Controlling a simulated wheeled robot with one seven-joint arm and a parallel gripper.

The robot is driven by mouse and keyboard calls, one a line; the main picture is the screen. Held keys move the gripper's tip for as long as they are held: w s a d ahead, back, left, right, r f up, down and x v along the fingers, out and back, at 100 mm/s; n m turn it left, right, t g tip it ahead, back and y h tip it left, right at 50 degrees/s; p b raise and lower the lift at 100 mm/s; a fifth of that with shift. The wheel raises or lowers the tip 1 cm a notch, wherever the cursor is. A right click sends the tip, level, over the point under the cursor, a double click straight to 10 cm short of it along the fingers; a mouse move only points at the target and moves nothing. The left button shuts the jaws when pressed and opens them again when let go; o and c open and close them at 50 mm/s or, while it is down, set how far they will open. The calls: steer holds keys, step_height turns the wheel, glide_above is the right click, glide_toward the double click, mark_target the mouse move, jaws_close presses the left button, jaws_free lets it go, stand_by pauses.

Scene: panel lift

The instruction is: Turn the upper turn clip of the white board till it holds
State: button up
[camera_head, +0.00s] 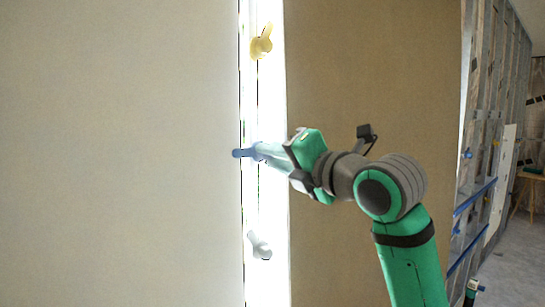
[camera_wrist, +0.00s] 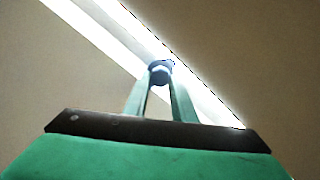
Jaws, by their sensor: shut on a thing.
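The large pale board (camera_head: 120,160) stands upright and fills the left of the head view; its right edge borders a bright white vertical strip (camera_head: 270,200). A blue turn clip (camera_head: 240,153) sits at this edge at mid height and lies about level, its left end over the board's edge. My gripper (camera_head: 262,152) reaches it from the right and is shut on it. In the wrist view the fingertips (camera_wrist: 160,78) close around the blue clip (camera_wrist: 160,67); the fingers hide part of it.
A yellow clip (camera_head: 261,42) is higher on the strip and a white clip (camera_head: 259,246) lower. A brown panel (camera_head: 370,90) stands right of the strip. A metal stud frame with blue rails (camera_head: 475,195) is at far right, with open floor (camera_head: 515,270) beyond.

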steer(key=shift+n, duration=0.3)
steer(key=o, duration=0.8)
steer(key=v, duration=1.1)
steer(key=shift+w, duration=0.1)
steer(key=shift+f, duration=0.1)
